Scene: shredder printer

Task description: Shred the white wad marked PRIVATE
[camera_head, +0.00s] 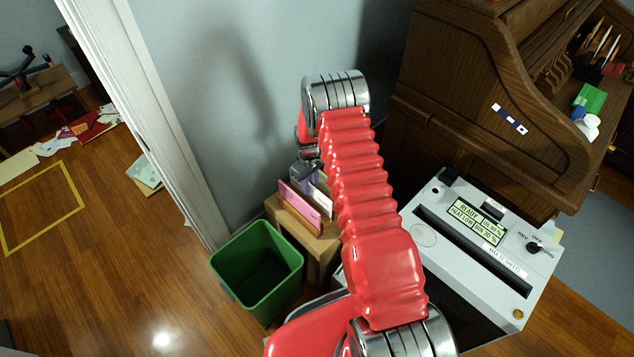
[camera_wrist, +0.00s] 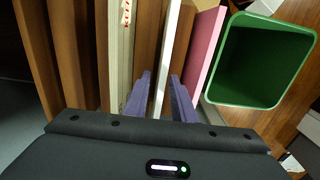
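In the wrist view the two purple fingers of my gripper (camera_wrist: 161,80) stand apart, one on each side of a thin white wad (camera_wrist: 169,45) seen edge-on. Narrow gaps show between fingers and wad, so the gripper looks open around it. No PRIVATE mark is readable on it. In the head view a white piece (camera_head: 321,206) stands in the wooden holder (camera_head: 319,243), partly hidden by my red arm; my gripper (camera_head: 308,180) is over the holder. The white shredder (camera_head: 445,228) is at right, with a dark slot, a READY display and a dial.
A pink envelope (camera_head: 300,208) stands in the holder. A pale item with red lettering (camera_wrist: 122,40) is left of my fingers. A green bin (camera_head: 257,262) stands beside the holder. A wooden desk (camera_head: 470,110) is behind the shredder. Open floor (camera_head: 130,270) lies left.

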